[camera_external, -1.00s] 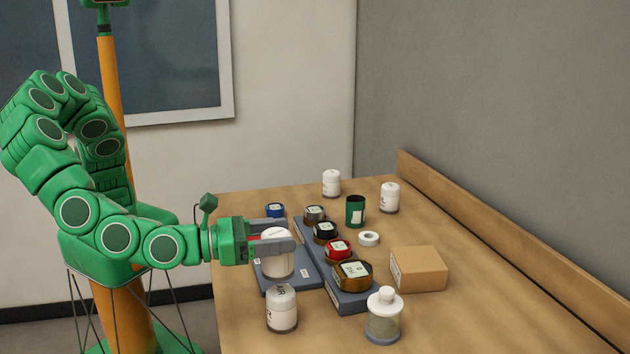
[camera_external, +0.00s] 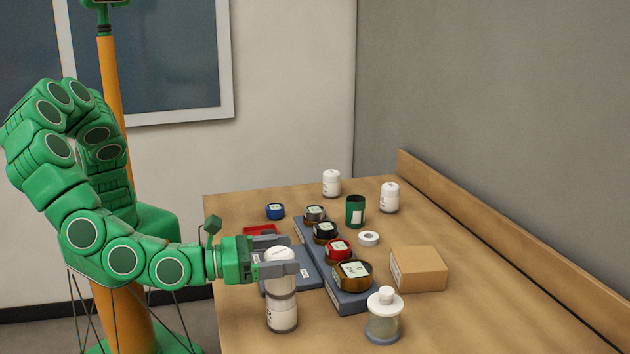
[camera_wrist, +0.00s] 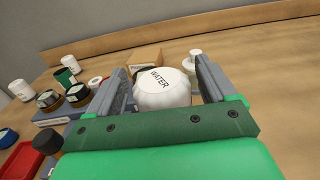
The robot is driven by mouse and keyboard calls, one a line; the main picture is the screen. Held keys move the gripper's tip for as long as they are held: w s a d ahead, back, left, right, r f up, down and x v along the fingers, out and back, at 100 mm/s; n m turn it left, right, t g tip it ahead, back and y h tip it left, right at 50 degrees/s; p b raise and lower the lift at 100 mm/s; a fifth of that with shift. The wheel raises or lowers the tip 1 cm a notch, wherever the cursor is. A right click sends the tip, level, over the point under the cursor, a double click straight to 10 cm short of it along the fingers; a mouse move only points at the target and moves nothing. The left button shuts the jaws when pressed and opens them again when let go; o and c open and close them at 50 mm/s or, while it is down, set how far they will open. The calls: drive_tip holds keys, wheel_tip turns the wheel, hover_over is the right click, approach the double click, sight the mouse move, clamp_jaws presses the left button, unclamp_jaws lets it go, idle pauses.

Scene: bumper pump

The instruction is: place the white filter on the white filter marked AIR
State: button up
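A white filter (camera_external: 281,284) with WATER on its top, seen in the wrist view (camera_wrist: 163,84), stands upright on the lower white filter (camera_external: 282,316) at the table's front left. The two look in line and touching. The lower filter's AIR mark is hidden now. My gripper (camera_external: 282,257) has its fingers on both sides of the upper filter. In the wrist view a narrow gap shows between that filter and the right finger, so my gripper (camera_wrist: 163,77) looks slightly open around it.
A grey plate (camera_external: 305,268) lies just behind the stack. A grey block (camera_external: 350,302) with several round parts stands right of it. A clear jar with a white lid (camera_external: 384,318) is at right front, a cardboard box (camera_external: 418,268) behind. A red tray (camera_external: 262,230) lies behind my gripper.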

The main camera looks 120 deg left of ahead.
drive_tip(key=shift+o, duration=0.3)
drive_tip(key=shift+r, duration=0.15)
drive_tip(key=v, duration=1.2)
drive_tip(key=shift+a, duration=0.1)
